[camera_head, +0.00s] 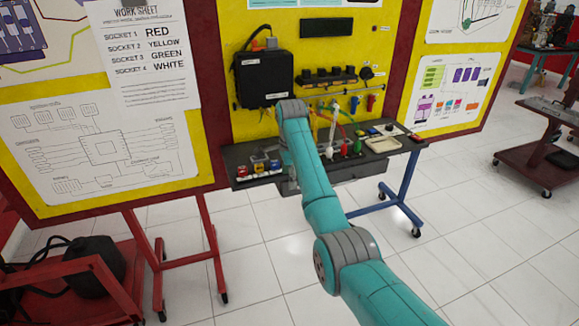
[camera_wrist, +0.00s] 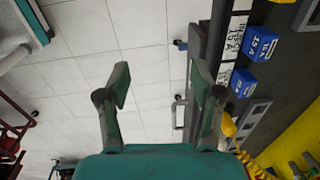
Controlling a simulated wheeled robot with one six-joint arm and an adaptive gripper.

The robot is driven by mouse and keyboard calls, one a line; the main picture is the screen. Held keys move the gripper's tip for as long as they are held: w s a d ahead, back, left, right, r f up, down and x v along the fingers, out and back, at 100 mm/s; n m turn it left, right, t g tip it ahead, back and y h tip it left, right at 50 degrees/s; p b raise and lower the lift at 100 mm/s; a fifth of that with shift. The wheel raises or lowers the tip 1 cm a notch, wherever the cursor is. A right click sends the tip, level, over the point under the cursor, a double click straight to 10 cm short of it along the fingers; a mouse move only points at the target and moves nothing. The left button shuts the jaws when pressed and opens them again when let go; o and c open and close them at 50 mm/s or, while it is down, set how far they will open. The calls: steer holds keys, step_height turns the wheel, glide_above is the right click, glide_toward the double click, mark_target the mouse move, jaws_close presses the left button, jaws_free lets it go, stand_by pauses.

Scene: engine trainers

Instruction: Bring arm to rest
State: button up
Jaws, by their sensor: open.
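My gripper (camera_wrist: 160,84) is open in the wrist view, with its two dark fingers apart and nothing between them. White floor tiles show beyond the gap. The grey workbench edge (camera_wrist: 196,75) runs along the right of the gripper. In the head view my teal arm reaches up and left from the lower right toward the front of the workbench (camera_head: 232,157). My gripper itself is mostly hidden behind the arm there, so its exact distance from the bench edge is hard to tell.
Blue labelled blocks (camera_wrist: 261,43) and a yellow cable (camera_wrist: 232,132) lie on the bench, right of my gripper. A black box (camera_head: 264,77) hangs on the yellow panel (camera_head: 235,20). A red cart (camera_head: 95,290) stands at lower left. A dark trolley (camera_head: 540,150) stands right. Floor between is clear.

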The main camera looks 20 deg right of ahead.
steer(key=shift+s+a+f, duration=0.15)
steer(key=shift+f, duration=0.3)
steer(key=shift+s+a+f, duration=0.2)
steer(key=shift+f, duration=0.3)
steer(key=shift+s+a+f, duration=0.15)
steer(key=shift+f, duration=0.3)
